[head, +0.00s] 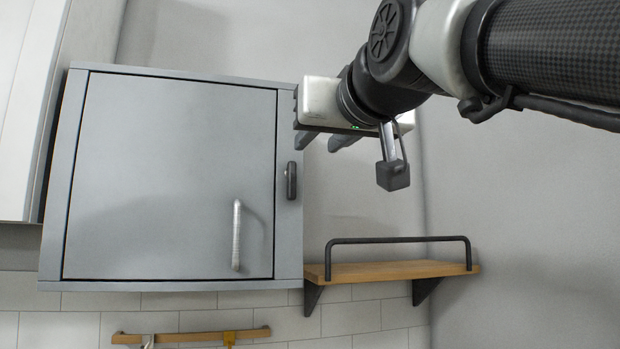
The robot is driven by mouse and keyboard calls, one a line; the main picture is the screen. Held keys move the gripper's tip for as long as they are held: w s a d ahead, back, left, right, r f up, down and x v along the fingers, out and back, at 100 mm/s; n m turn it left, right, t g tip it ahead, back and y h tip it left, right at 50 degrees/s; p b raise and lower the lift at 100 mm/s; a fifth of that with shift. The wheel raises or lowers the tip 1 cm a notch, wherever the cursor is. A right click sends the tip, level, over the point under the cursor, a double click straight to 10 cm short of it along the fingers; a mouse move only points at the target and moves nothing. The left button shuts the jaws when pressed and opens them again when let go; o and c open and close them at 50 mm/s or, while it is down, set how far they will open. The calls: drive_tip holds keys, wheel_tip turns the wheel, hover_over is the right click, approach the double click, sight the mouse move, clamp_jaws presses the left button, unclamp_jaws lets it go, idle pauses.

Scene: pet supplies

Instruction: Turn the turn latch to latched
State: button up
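The turn latch (291,181) is a small dark, rounded knob on the right frame of a grey wall cabinet (165,170). Its long side stands upright in the picture, beside the right edge of the closed door. My gripper (315,157) is up and to the right of the latch, with its dark fingers pointing down and left. The fingers are apart with nothing seen between them. One finger shows close to the latch in the picture; the distance in depth is hard to tell.
A silver bar handle (237,235) stands out from the door's lower right. A wooden shelf (400,271) with a dark rail is at the lower right. A wooden peg rail (190,336) runs below the cabinet. A pale cabinet (28,100) is at the left.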

sight(293, 165)
drive_tip(key=p+x, duration=0.4)
drive_tip(key=x, duration=1.2)
drive_tip(key=shift+w+a+f, duration=0.1)
drive_tip(key=shift+w+a, duration=0.05)
drive_tip(key=shift+w, duration=0.15)
clamp_jaws()
